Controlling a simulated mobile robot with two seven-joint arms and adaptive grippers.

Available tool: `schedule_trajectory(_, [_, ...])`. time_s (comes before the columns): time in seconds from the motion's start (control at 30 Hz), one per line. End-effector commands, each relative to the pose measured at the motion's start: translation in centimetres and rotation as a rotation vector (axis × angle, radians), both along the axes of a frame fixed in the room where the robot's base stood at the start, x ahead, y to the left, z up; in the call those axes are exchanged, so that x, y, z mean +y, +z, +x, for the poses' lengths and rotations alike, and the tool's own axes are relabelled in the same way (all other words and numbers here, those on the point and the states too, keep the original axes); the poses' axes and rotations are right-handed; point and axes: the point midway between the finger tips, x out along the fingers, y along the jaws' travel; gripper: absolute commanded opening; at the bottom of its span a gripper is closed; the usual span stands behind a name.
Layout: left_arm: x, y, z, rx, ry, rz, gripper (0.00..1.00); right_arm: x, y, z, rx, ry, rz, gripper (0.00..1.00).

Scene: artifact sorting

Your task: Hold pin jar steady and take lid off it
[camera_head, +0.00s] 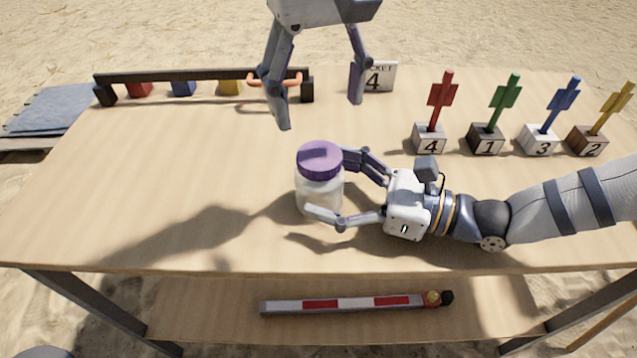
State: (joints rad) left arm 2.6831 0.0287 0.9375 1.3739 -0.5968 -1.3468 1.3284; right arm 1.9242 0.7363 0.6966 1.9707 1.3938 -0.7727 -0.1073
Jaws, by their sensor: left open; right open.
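The pin jar (314,194) is a clear, whitish jar standing upright on the table, with a purple lid (320,159) on its top. My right gripper (326,184) comes in low from the right, with its open fingers on either side of the jar body. I cannot tell whether the fingers touch the jar. My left gripper (318,112) hangs above and behind the lid, fingers pointing down and spread wide, empty and apart from the lid. The jar's contents cannot be made out.
Red (442,100), green (505,102), blue (562,106) and yellow (613,111) markers stand in numbered blocks at the right. A dark rail (180,76) runs along the back left. A striped bar (340,303) lies on the lower shelf. The table's left part is clear.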

Motion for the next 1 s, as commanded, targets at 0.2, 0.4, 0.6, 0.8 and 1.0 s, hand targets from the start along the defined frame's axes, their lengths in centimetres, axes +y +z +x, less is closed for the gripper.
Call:
schedule_trajectory(0.2, [-0.02,-0.01,-0.01,0.0,-0.001,0.0,0.66,1.26,0.01,0.44,0.001,-0.001,0.0,0.81])
schedule_trajectory(0.4, [-0.02,-0.01,-0.01,0.0,-0.001,0.0,0.66,1.24,0.03,0.44,0.001,-0.001,0.0,0.79])
schedule_trajectory(0.6, [-0.01,-0.01,-0.01,0.0,-0.001,0.0,0.66,1.23,0.03,0.43,0.001,-0.001,0.0,0.33])
schedule_trajectory(0.8, [-0.01,-0.01,-0.01,0.0,-0.017,0.0,0.66,1.22,0.04,0.42,0.001,-0.001,0.0,0.0])
schedule_trajectory(1.0, [0.0,-0.01,-0.01,0.0,-0.446,0.0,0.66,1.22,0.04,0.42,0.001,-0.001,0.0,0.0])
